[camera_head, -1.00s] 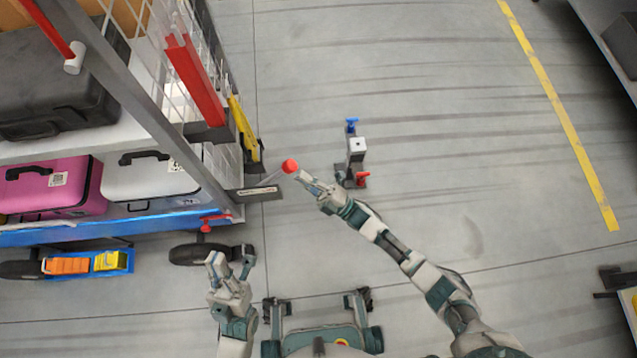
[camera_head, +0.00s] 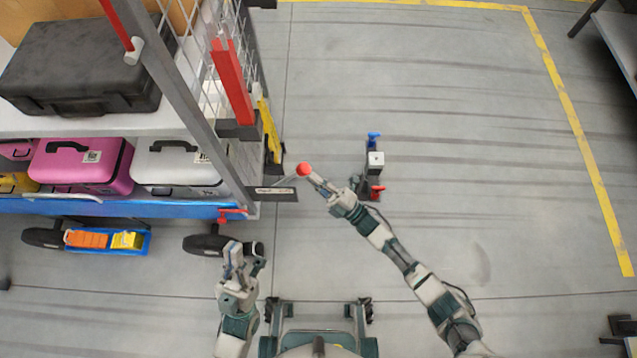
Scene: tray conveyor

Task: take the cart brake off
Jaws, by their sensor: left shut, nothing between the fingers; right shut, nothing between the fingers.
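The cart (camera_head: 120,207) stands at the left, loaded with cases. A brake lever with a red ball knob (camera_head: 304,169) sticks out to the right from the cart's corner post, beside a small labelled plate (camera_head: 276,193). My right gripper (camera_head: 316,180) is shut, with its fingertips right at the lower right of the red knob; I cannot tell whether they touch. My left gripper (camera_head: 243,254) is shut and empty, just below the cart's front wheel (camera_head: 205,245).
A floor post with a blue top and a red handle (camera_head: 377,190) stands right of the knob. A pink case (camera_head: 82,167) and a black case (camera_head: 80,70) lie on the cart. A yellow line (camera_head: 580,130) marks the open floor at right.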

